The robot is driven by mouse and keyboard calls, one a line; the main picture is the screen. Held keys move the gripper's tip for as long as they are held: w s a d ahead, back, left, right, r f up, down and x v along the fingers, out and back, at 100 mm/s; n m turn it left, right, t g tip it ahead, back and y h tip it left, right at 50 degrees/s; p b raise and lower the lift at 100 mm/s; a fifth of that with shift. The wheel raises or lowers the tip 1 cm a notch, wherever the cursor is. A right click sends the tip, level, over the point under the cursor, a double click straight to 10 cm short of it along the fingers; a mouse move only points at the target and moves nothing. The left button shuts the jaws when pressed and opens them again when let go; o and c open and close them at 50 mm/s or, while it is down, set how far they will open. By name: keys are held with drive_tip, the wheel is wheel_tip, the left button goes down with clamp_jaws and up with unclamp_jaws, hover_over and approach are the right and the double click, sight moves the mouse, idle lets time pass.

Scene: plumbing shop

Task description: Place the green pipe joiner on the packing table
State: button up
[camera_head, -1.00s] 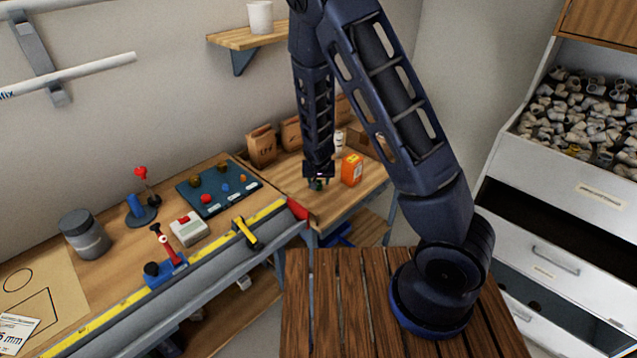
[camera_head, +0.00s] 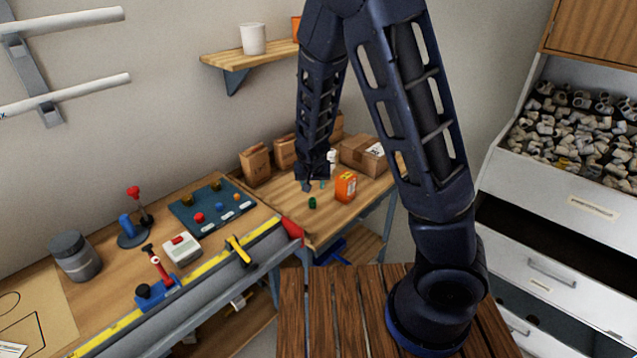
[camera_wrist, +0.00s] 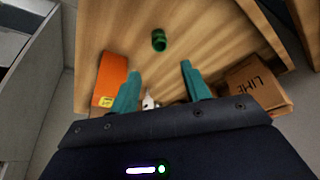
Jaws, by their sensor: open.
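The green pipe joiner (camera_head: 312,203) stands alone on the wooden packing table (camera_head: 330,221), near its front left part. In the wrist view the joiner (camera_wrist: 159,40) shows beyond my fingertips, apart from them, with bare wood around it. My gripper (camera_head: 314,185) is above the table, behind the joiner in the head view. In the wrist view its two teal fingers (camera_wrist: 160,72) are spread, with nothing held between them.
An orange box (camera_head: 346,187) stands right of the joiner. Brown paper bags (camera_head: 256,165) and a cardboard box (camera_head: 363,155) stand at the table's back. A workbench with tools (camera_head: 215,235) adjoins on the left.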

drive_tip(key=shift+r, duration=0.1)
drive_tip(key=s+d+r+g+y, duration=0.1)
drive_tip(key=s+d+r, duration=0.2)
drive_tip(key=d+r, duration=0.65)
drive_tip(key=s+d+r+y, duration=0.1)
drive_tip(key=s+d+r, duration=0.2)
drive_tip(key=d+r, duration=0.6)
drive_tip(key=s+d+r+h, duration=0.1)
drive_tip(key=s+d+r, duration=0.3)
drive_tip(key=s, duration=0.3)
drive_tip(key=s+d+r+t+h, duration=0.1)
drive_tip(key=s+d+r, duration=0.2)
drive_tip(key=s+r, duration=0.4)
drive_tip(key=shift+s+d, duration=0.2)
drive_tip(key=shift+d, duration=0.2)
